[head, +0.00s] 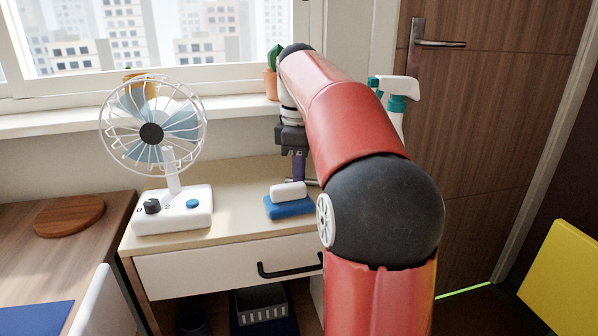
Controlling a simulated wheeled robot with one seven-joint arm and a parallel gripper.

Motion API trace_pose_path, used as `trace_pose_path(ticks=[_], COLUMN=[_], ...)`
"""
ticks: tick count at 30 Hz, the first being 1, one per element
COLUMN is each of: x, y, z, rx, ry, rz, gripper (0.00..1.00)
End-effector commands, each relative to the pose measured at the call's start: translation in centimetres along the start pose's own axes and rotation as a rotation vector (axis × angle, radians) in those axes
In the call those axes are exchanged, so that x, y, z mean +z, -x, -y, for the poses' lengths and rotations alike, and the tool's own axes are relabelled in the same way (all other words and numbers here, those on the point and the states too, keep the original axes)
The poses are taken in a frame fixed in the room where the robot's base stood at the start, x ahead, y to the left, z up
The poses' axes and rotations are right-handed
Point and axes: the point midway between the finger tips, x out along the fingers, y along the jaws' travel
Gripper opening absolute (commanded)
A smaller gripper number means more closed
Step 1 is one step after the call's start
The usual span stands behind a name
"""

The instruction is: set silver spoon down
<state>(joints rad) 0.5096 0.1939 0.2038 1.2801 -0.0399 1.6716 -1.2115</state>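My gripper (298,166) points down over the right part of the light cabinet top (235,190), just behind a white block on a blue block. My red arm covers much of the view to its right. A thin greyish piece (314,182) shows beside the fingertips, low over the cabinet top. It may be part of the silver spoon, but it is too small to be sure. No other spoon is visible. Whether the fingers are open or shut, and whether the piece touches the surface, I cannot tell.
A white fan (172,208) stands on the cabinet's left. The white block (288,191) rests on the blue block (290,208) near the front edge. A spray bottle (397,92) and a potted cactus (272,75) stand behind. A round wooden board (69,216) lies on the left desk.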

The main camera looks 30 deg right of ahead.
Motion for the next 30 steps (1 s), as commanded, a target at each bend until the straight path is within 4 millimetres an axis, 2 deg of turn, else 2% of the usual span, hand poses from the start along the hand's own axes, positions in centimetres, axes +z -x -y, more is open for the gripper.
trace_pose_path(ticks=[4, 5, 9, 20, 23, 30], x=[0.0, 0.0, 0.0, 0.0, -0.1, -0.1], y=[-0.3, -0.2, -0.2, 0.3, 1.7, 7.3], z=[0.0, 0.0, 0.0, 0.0, -0.1, -0.1], rx=[0.0, 0.0, 0.0, 0.0, 0.003, 0.004], ry=[0.0, 0.0, 0.0, 0.0, 0.001, 0.001], rz=[0.0, 0.0, 0.0, 0.0, -0.001, -0.002], gripper=[0.0, 0.17, 0.34, 0.34, 0.34, 0.34])
